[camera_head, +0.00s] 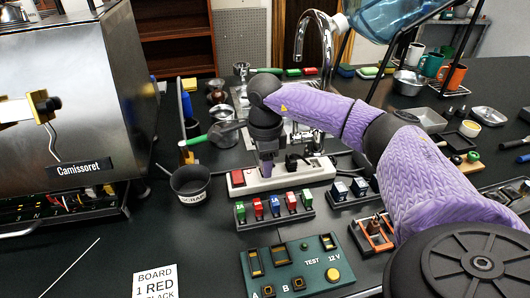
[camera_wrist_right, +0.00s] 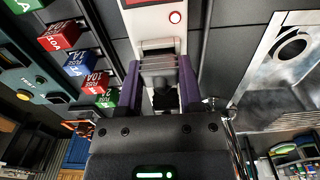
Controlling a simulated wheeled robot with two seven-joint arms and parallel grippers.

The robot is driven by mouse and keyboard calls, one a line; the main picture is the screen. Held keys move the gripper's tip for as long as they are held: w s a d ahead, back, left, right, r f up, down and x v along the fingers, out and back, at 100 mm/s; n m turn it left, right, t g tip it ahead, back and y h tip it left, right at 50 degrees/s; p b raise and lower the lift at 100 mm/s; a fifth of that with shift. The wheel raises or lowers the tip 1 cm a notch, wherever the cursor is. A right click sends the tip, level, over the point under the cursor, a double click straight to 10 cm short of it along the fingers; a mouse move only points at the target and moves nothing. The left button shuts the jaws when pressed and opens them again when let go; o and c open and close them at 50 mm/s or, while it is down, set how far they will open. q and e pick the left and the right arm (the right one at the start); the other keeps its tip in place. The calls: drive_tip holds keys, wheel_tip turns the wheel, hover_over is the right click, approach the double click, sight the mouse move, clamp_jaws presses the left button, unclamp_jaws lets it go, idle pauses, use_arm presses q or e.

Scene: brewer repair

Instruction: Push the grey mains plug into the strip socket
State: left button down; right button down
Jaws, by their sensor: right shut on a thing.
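The white strip socket (camera_head: 290,178) lies on the dark bench in the middle of the head view, with a red switch at its left end. My right gripper (camera_head: 267,166) points down over the strip, close to the switch end. In the right wrist view its two purple fingers (camera_wrist_right: 160,88) are shut on a grey block, which I take for the grey mains plug (camera_wrist_right: 158,62). The plug is right over or against the strip (camera_wrist_right: 152,20); whether its pins are in a socket is hidden. In the head view the plug is mostly hidden by the gripper.
Black plugs (camera_head: 315,147) stand near the strip's right half. A row of coloured fuse blocks (camera_head: 275,206) and a green test box (camera_head: 290,268) lie in front. A black scrap cup (camera_head: 190,183) stands left; the coffee machine (camera_head: 70,100) is further left. A tap (camera_head: 318,45) rises behind.

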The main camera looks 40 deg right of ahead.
drive_tip(key=shift+c, duration=0.9)
unclamp_jaws()
wheel_tip(320, 180, up, 10)
drive_tip(key=shift+p, duration=1.2)
